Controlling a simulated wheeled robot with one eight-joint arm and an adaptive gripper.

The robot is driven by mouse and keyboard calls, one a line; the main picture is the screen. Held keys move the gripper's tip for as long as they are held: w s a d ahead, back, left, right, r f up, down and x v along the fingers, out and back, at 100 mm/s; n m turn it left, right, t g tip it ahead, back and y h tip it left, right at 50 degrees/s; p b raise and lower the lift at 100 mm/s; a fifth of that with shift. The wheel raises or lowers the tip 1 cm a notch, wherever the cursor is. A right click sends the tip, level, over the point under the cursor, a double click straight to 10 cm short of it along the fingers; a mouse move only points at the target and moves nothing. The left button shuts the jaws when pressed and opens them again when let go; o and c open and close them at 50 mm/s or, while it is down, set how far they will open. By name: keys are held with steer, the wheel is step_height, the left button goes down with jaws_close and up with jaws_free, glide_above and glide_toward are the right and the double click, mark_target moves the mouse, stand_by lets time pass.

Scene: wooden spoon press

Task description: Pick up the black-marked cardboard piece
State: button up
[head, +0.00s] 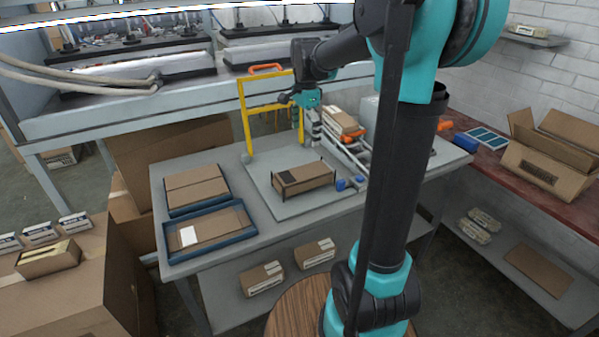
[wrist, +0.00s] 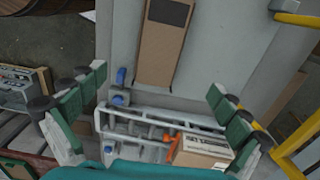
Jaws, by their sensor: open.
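The black-marked cardboard piece (head: 312,181) is a brown box shape lying on a pale board in the middle of the grey table, with a dark patch toward its left end. In the wrist view the cardboard piece (wrist: 161,62) runs down from the top edge, its black rectangle near the top. My gripper (head: 312,122) is above the back of the table, behind the piece and apart from it. In the wrist view my gripper (wrist: 156,80) is open, fingers wide apart and nothing between them held; the piece's near end lies below and between the fingertips.
A metal clamp frame with blue knobs (head: 348,184) stands right of the piece, with a printed box (wrist: 203,151) on it. A yellow frame (head: 246,122) stands behind left. Two blue trays (head: 166,243) with flat cardboard lie at the table's left. The front of the pale board is clear.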

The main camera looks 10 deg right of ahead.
glide_above(304, 172)
step_height(304, 172, down, 10)
steer(key=shift+d+r, duration=0.1)
steer(key=shift+r, duration=0.05)
steer(key=shift+f, duration=2.7)
steer(key=c, duration=1.1)
steer(key=shift+r, duration=0.2)
